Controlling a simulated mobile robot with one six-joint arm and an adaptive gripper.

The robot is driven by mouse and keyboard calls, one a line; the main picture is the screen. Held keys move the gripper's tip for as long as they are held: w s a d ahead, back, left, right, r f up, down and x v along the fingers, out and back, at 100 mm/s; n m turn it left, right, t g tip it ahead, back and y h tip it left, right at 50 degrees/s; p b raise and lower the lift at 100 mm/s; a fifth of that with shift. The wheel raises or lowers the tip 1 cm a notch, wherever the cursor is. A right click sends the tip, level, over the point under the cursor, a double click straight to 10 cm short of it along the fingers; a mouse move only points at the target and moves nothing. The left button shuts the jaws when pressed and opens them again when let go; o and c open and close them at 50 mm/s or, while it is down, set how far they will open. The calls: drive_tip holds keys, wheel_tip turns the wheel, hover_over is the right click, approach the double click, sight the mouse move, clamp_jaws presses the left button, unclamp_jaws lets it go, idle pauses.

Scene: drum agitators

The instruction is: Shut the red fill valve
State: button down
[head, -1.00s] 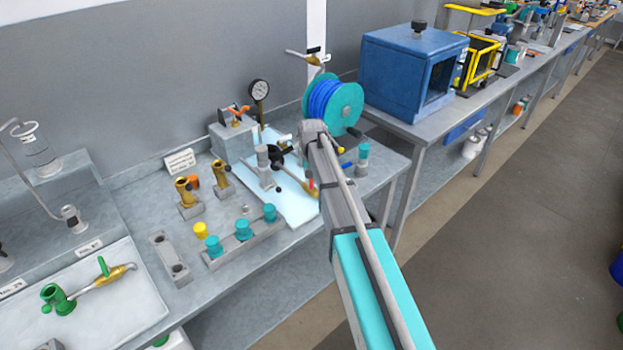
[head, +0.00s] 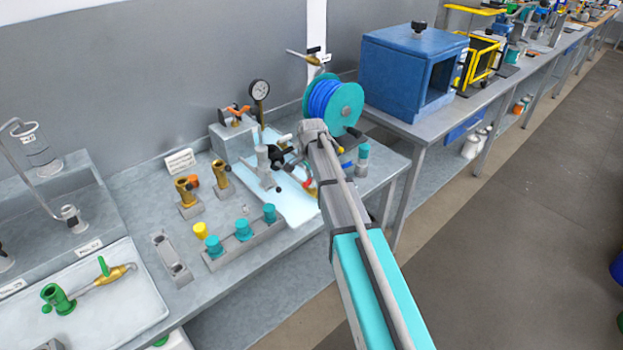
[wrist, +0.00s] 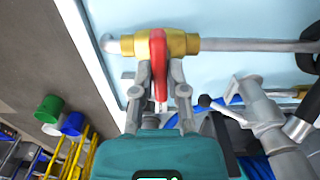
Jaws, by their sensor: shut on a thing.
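The red fill valve shows in the wrist view as a brass body (wrist: 188,44) with a red lever handle (wrist: 158,50) across it. The handle stands crosswise to the grey pipe (wrist: 250,45) and points toward my gripper (wrist: 159,75). My gripper is shut on the red handle, with one finger on each side of it. In the head view a small bit of the red handle (head: 309,184) shows beside my arm; my arm hides most of the valve and the gripper.
A teal reel with blue hose (head: 335,103) stands behind my arm. A pressure gauge (head: 259,91) and a grey block with an orange-handled valve (head: 234,128) stand at the back. Teal-capped parts (head: 243,230) sit in a rack at left.

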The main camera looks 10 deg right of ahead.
drive_tip(key=shift+m, duration=0.3)
drive_tip(key=c, duration=0.7)
unclamp_jaws()
drive_tip(key=shift+o, duration=0.2)
